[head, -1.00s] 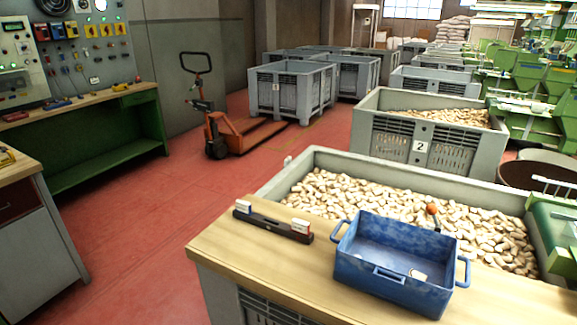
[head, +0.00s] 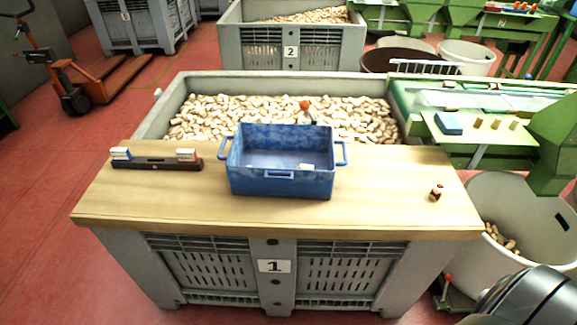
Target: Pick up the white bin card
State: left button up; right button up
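A small whitish piece (head: 306,166) lies inside the blue crate (head: 281,184) on the wooden board; it is too small to tell whether it is a card. A black holder (head: 157,163) on the board's left carries a white and blue block (head: 121,153) and a white and red block (head: 187,155). A white label reading 1 (head: 273,266) is on the front of the grey bin (head: 220,270) under the board. I cannot tell which of these is the white bin card. Neither gripper shows; part of my arm is at the bottom right.
Corks (head: 230,115) fill the grey bin behind the board. A small brown and white object (head: 437,192) stands at the board's right end. A white tub (head: 515,225) and a green machine (head: 485,105) are on the right.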

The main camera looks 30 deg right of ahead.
aim_at(157, 94)
jog(key=i+j+u, duration=0.3)
jog(key=j+u, duration=0.15)
jog(key=i+j+u, duration=0.75)
jog(key=u, duration=0.2)
jog(key=i+u, duration=0.45)
jog(key=i+z, duration=0.25)
jog(key=i, duration=0.2)
jog(key=i+j+z, duration=0.2)
jog(key=i, duration=0.25)
jog(key=i+j+z, duration=0.25)
jog(key=i, duration=0.2)
jog(key=i+l+z, duration=0.25)
jog(key=z, duration=0.2)
jog(key=i+l+z, duration=0.1)
jog(key=i+z, duration=0.8)
jog(key=i+j+z, duration=0.2)
jog(key=i+z, duration=0.25)
